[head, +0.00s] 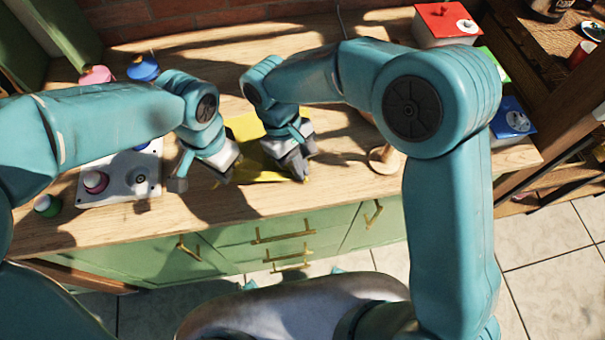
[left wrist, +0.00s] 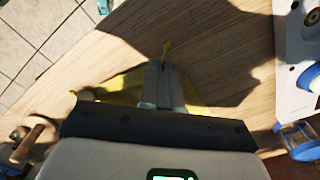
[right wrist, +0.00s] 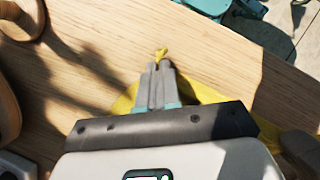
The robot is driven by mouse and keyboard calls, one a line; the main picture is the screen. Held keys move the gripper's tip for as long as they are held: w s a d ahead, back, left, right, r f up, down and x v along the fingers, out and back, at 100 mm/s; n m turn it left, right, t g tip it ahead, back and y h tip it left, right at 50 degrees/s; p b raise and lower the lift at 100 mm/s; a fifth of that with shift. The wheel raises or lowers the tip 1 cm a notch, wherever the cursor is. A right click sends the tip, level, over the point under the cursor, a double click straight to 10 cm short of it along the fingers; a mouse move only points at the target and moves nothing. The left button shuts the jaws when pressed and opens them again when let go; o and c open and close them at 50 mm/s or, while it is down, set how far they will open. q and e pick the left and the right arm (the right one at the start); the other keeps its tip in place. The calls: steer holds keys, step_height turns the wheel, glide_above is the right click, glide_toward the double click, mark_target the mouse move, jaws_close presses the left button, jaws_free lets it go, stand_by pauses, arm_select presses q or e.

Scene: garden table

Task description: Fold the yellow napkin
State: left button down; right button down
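The yellow napkin (head: 262,174) lies on the wooden counter between and behind my two grippers, partly hidden by them. My left gripper (head: 219,181) is at its left near side. In the left wrist view its fingers (left wrist: 166,66) are together, with a small yellow tip poking out past them. My right gripper (head: 303,177) is at its right near side. In the right wrist view its fingers (right wrist: 160,68) are also together, with a bit of yellow cloth past the tips. More of the napkin shows behind the fingers in the right wrist view (right wrist: 205,93).
A white panel (head: 122,192) with knobs and a green knob (head: 47,206) are at left. Pink (head: 97,75) and blue (head: 143,68) items sit behind. A wooden object (head: 385,158) stands right of the napkin. Red (head: 440,25) and blue (head: 512,122) boxes are farther right.

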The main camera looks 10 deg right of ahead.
step_height(320, 180, up, 5)
stand_by(0.5)
